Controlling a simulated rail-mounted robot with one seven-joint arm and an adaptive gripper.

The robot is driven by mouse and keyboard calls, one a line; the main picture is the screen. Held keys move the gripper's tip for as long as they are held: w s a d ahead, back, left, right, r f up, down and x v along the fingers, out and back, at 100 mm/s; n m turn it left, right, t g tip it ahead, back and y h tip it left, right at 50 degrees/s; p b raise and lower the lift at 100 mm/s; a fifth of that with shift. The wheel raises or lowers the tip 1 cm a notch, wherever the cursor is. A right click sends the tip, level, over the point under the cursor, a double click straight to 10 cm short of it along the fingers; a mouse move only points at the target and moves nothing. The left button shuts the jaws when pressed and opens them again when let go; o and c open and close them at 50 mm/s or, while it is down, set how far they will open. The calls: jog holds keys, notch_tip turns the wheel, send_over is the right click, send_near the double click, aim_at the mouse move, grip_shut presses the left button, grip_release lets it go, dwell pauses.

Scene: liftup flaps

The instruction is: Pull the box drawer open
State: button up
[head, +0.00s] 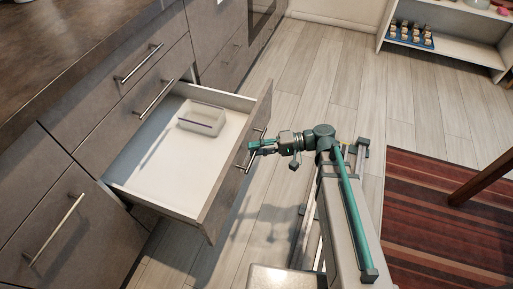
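The drawer (150,186) stands pulled well out of the brown cabinet, and its white interior shows. A small pale open box (201,123) sits inside it toward the back corner. The drawer's bar handle (245,164) is on the front panel (224,188), facing right. My gripper (256,148) is at the upper part of this handle, with its fingers overlapping the bar in the head view. The fingers are small here, so I cannot tell whether they are closed around the handle or only beside it.
Other closed drawers with bar handles (54,231) surround the open one under the dark countertop (50,48). Light wooden floor (330,65) is clear behind my arm. A red striped rug (440,235) and a white shelf (455,50) lie to the right.

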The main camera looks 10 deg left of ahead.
jog(key=shift+o, duration=0.5)
jog(key=shift+d, duration=0.15)
jog(key=v, duration=1.1)
jog(key=shift+d, duration=0.35)
jog(key=shift+w+r, duration=0.1)
jog(key=shift+w, duration=0.05)
